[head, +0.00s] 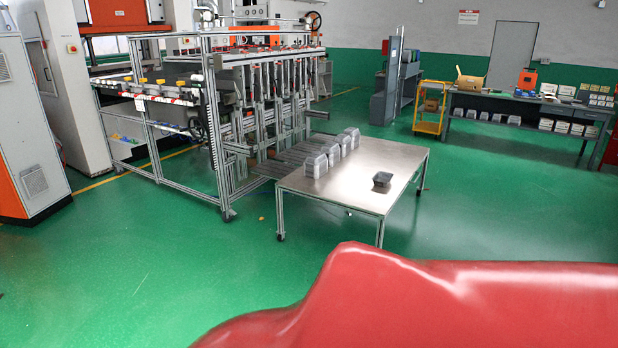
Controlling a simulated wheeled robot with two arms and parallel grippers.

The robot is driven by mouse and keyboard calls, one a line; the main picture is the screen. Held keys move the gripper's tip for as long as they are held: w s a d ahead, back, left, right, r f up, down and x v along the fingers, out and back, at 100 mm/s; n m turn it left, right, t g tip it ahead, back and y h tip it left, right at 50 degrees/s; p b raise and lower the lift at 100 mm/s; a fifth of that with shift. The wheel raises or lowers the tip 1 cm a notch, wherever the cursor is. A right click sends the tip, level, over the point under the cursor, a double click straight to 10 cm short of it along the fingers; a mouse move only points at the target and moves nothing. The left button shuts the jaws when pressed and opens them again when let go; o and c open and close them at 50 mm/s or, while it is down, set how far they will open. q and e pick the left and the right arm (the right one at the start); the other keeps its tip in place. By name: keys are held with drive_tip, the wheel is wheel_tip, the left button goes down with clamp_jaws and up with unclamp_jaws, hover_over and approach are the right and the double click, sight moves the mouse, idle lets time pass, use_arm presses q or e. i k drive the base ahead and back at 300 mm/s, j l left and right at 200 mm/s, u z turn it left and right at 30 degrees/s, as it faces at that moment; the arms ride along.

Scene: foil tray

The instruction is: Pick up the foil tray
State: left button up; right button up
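A single small dark foil tray (382,179) sits on the bare right part of a low metal-topped table (345,191). Several stacks of silver foil trays (315,165) stand in a row along the table's left and back side, apart from the single tray. Neither of my grippers is in the head view, so their distance to the tray and their state do not show.
A large aluminium-framed machine (225,100) stands at the table's left, with rails reaching to it. A workbench with boxes (525,112) and a yellow cart (430,108) are at the back right. Green floor (480,200) is clear right of the table.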

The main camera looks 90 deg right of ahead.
sight(381, 179)
drive_tip(key=z, duration=3.3)
drive_tip(key=i+j, duration=0.1)
drive_tip(key=i, duration=0.55)
drive_tip(key=i+j, duration=0.1)
drive_tip(key=i, duration=0.5)
drive_tip(key=i+j, duration=0.1)
drive_tip(key=i, duration=0.55)
drive_tip(key=i+j+z, duration=0.1)
drive_tip(key=i, duration=0.55)
drive_tip(key=i+j, duration=0.15)
drive_tip(key=i, duration=0.45)
drive_tip(key=i+l+u, duration=0.3)
drive_tip(key=i+l, duration=0.4)
drive_tip(key=i, duration=0.15)
drive_tip(key=i+l+u, duration=0.3)
drive_tip(key=i+l, duration=0.5)
